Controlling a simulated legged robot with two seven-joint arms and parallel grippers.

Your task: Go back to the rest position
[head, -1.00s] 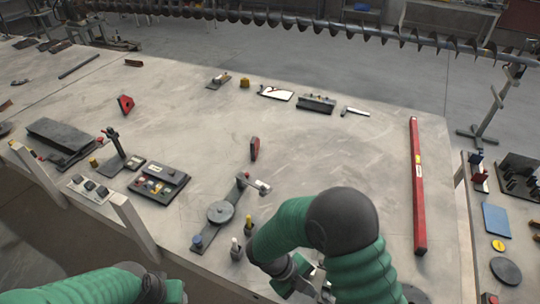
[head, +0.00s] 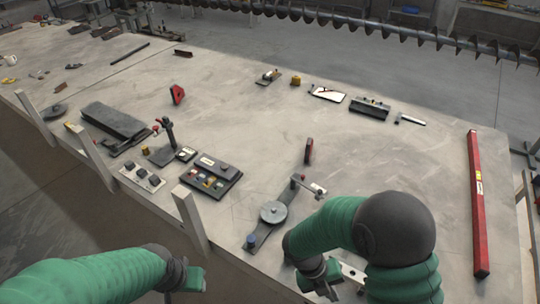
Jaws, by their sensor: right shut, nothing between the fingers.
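My right arm, in a green sleeve with a dark elbow, comes in at the lower right of the head view. My right gripper (head: 332,282) is shut and empty, low at the table's front edge and partly hidden by its own arm. My left arm comes in from the lower left. Its dark wrist and green end part (head: 185,278) show in front of the table's front side, but its fingers cannot be made out. Neither arm is seen touching anything on the table.
The grey worktable (head: 290,125) fills the view. Near my right gripper lies a positioner arm with a round disc (head: 273,212). A button box (head: 210,176), a joystick (head: 168,142) and a red level (head: 476,205) lie on it. Upright posts (head: 191,219) line the front edge. An auger (head: 380,30) spans the back.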

